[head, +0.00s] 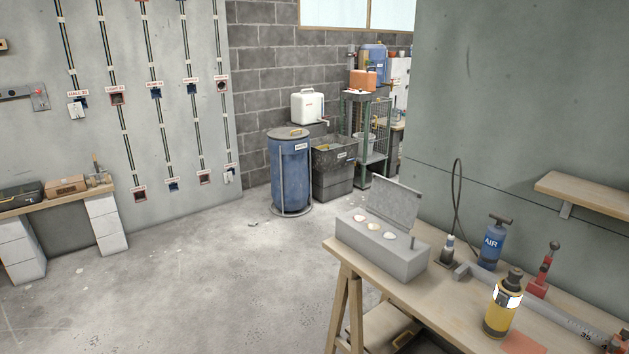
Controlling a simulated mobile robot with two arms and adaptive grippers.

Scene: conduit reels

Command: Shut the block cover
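A grey block (376,251) sits on the wooden workbench (434,289) at the lower right. Its grey cover (395,203) stands up, open, hinged along the block's far edge. Several pale round openings or discs (374,227) show on the block's top face. A small dark pin or post stands near the right end of the top. Neither of my grippers is in the head view.
A blue AIR pump (491,243), a yellow bottle (502,305) and a red tool (542,272) stand right of the block. A wall shelf (588,193) juts out above. A blue barrel (290,173) stands behind.

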